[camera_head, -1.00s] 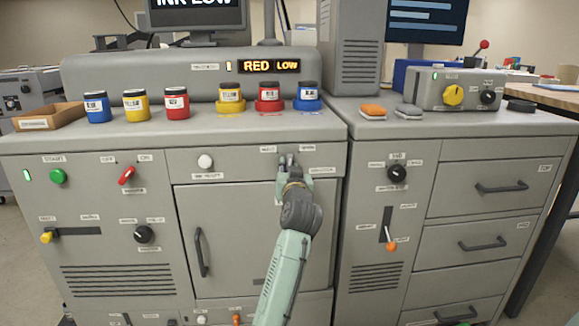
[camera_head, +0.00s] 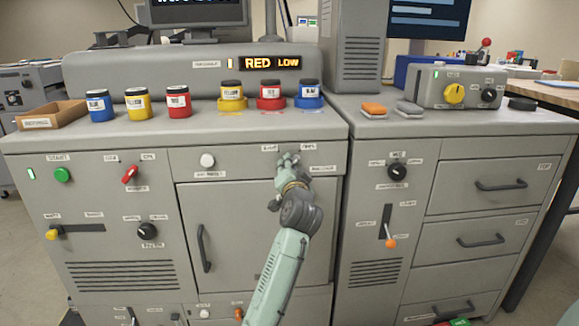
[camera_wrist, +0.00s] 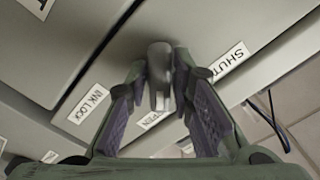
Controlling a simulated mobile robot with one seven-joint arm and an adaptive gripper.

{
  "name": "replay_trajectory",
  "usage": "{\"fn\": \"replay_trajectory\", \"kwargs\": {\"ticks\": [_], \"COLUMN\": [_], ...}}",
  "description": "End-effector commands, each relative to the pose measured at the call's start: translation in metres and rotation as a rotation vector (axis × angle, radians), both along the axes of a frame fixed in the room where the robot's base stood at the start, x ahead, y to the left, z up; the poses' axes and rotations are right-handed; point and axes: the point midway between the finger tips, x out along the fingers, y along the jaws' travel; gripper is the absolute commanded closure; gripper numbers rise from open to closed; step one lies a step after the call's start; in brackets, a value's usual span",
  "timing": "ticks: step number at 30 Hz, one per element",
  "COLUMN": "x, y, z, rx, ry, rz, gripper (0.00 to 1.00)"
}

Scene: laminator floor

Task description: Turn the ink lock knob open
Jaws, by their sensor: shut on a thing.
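The ink lock knob (camera_wrist: 160,72) is a grey, bar-shaped knob between my fingers in the wrist view. My gripper (camera_head: 287,160) is at the upper right of the middle cabinet front in the head view, covering most of the knob there. In the wrist view, the fingers of my gripper (camera_wrist: 161,85) are closed on both sides of the knob. An INK LOCK label (camera_wrist: 88,104) and an OPEN label (camera_wrist: 153,119), partly hidden, lie to the left and below. A SHUT label (camera_wrist: 230,60) is to the right. The gripper is tilted relative to the panel edges.
A door handle (camera_head: 204,248) stands out below. Several ink jars, including a red one (camera_head: 178,103), stand on the counter above. A black dial (camera_head: 397,172) is on the right cabinet.

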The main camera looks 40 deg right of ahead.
Motion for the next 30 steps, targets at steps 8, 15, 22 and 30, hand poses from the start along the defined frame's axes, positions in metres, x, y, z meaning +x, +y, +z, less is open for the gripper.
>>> {"fn": "replay_trajectory", "kwargs": {"ticks": [8, 15, 22, 30], "x": [-0.0002, -0.0002, -0.0001, 0.0000], "y": [-0.0001, -0.0001, -0.0001, 0.0000], "z": [0.0001, 0.0001, 0.0000, 0.0000], "rx": [0.012, 0.012, 0.012, 0.012], "ry": [-0.008, -0.008, -0.007, -0.007], "rz": [-0.001, -0.001, 0.000, 0.000], "gripper": [1.00, 0.78, 0.63, 0.59]}}
